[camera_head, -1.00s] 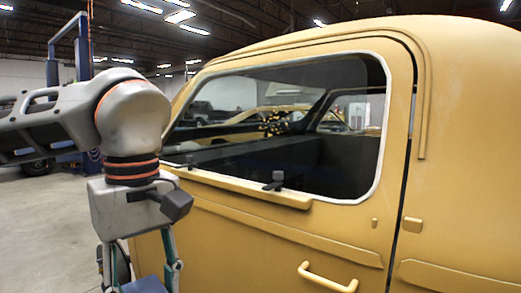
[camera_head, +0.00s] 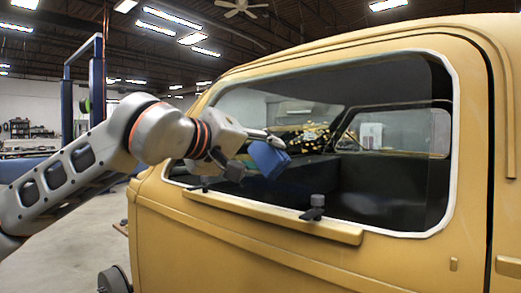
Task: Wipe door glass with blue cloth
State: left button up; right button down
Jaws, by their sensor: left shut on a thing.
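The door glass (camera_head: 390,183) is a dark window with a pale frame in the yellow vehicle's door. My left arm reaches in from the left, and its gripper (camera_head: 262,148) is in front of the left part of the glass. It is shut on the blue cloth (camera_head: 268,158), which shows as a small folded blue piece at the fingertips. I cannot tell whether the cloth touches the glass. My right gripper is not in view.
A yellow ledge (camera_head: 275,217) with two dark knobs (camera_head: 317,203) runs below the window and juts out from the door. A blue lift post (camera_head: 97,85) stands behind on the left. The glass right of the cloth is unobstructed.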

aim_at(290, 145)
pick_arm(q)
jog(key=r, duration=0.1)
jog(key=w+r, duration=0.1)
jog(key=shift+a+r+t+h, duration=0.3)
jog(key=shift+t, duration=0.1)
jog(key=shift+w+r, duration=0.1)
jog(key=shift+r, duration=0.05)
jog(key=shift+x, duration=2.9)
jog(key=shift+p+x, duration=0.5)
jog(key=shift+x, duration=0.4)
